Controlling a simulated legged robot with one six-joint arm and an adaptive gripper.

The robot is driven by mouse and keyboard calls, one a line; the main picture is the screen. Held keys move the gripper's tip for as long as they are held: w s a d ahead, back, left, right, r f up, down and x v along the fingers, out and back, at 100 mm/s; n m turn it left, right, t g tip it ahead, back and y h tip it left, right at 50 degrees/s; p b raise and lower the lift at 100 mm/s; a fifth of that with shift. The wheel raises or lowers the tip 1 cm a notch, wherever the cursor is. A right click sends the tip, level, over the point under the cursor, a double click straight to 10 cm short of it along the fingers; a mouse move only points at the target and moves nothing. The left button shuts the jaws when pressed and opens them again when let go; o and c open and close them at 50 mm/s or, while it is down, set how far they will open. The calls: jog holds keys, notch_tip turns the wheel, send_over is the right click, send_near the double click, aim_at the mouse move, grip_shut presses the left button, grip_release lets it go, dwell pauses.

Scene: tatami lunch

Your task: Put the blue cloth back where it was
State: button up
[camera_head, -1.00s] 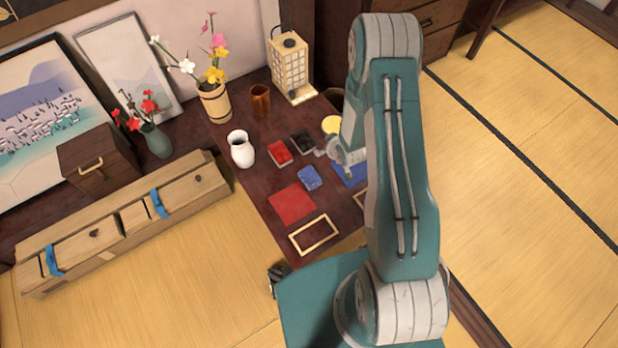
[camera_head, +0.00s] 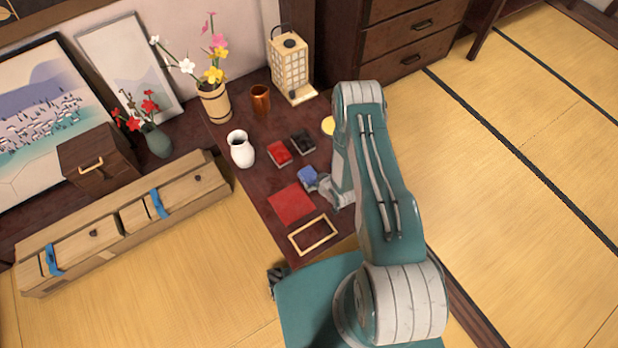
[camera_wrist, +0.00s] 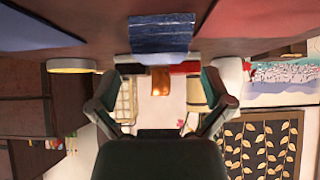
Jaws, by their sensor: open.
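The blue cloth (camera_head: 307,175) is a small folded bundle on the dark low table, just beyond the red square mat (camera_head: 291,203). My gripper (camera_head: 320,186) is low over the table at the cloth's right side. In the upside-down wrist view, the cloth (camera_wrist: 160,36) is ahead, between the lines of my two spread fingers (camera_wrist: 160,72). The fingers are open, and I cannot tell whether they touch it. A blue flat patch (camera_wrist: 35,28) shows at the wrist view's upper left; my arm hides it in the head view.
A wooden frame (camera_head: 313,235) lies nearer than the red mat. A red box (camera_head: 279,153) and a black box (camera_head: 302,141) sit beyond the cloth. A white vase (camera_head: 241,150) stands to the left, and a paper lantern (camera_head: 291,66) at the back.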

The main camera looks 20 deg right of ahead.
aim_at(310, 178)
jog(key=x, duration=0.5)
jog(key=shift+w+a, duration=0.3)
jog(key=shift+w, duration=0.05)
jog(key=c, duration=0.9)
jog(key=shift+o, duration=0.2)
